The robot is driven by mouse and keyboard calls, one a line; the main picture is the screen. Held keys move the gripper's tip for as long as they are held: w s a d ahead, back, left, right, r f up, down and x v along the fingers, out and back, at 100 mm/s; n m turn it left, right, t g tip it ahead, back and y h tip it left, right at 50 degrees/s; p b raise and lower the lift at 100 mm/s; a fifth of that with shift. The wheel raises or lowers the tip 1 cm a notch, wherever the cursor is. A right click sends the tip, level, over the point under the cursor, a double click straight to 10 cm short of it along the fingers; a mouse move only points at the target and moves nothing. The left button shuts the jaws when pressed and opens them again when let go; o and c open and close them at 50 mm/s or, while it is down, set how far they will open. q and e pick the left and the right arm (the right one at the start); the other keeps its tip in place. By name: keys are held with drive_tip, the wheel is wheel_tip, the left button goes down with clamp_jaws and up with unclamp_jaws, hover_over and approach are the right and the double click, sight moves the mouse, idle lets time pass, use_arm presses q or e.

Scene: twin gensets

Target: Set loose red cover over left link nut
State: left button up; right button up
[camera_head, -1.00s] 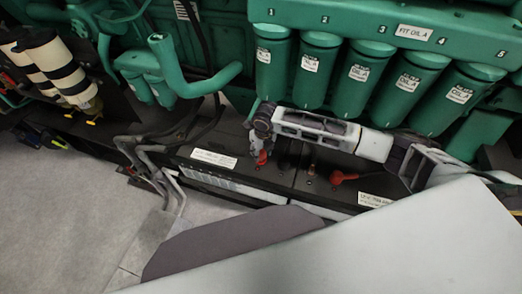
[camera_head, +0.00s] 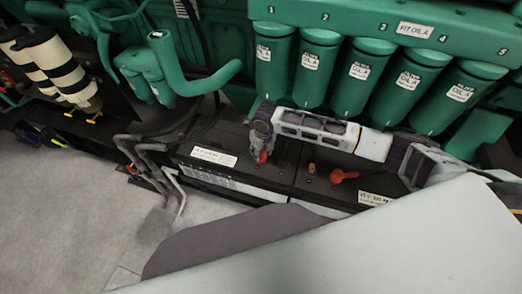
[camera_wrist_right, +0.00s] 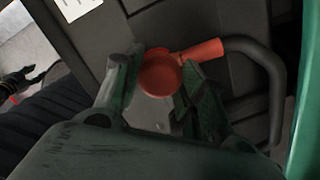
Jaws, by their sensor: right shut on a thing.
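My right gripper (camera_head: 262,150) points down over the left part of the black battery top. It is shut on a red cover (camera_head: 263,157). In the right wrist view the cover's round cap (camera_wrist_right: 160,73) sits between the two fingers of my right gripper (camera_wrist_right: 155,88). A red sleeve runs from the cap to a dark, bent cable (camera_wrist_right: 265,65). A second red cover (camera_head: 340,176) sits on the right part of the battery top. A small brass-coloured post (camera_head: 311,168) stands bare between the two covers. What lies under the held cover is hidden. My left gripper is not in view.
Green numbered canisters (camera_head: 317,65) hang in a row just behind the right arm. A curved green pipe (camera_head: 195,80) and grey bent pipes (camera_head: 150,150) stand to the left. White labels (camera_head: 213,156) lie on the battery top. Open floor (camera_head: 60,220) is at the lower left.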

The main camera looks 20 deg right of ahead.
drive_tip(key=shift+f, duration=0.45)
drive_tip(key=shift+s+f, duration=0.2)
drive_tip(key=shift+f, duration=0.05)
drive_tip(key=o, duration=0.9)
drive_tip(key=shift+f, duration=0.15)
drive_tip(key=shift+w, duration=0.15)
drive_tip(key=o, duration=0.4)
drive_tip(key=shift+r, duration=0.2)
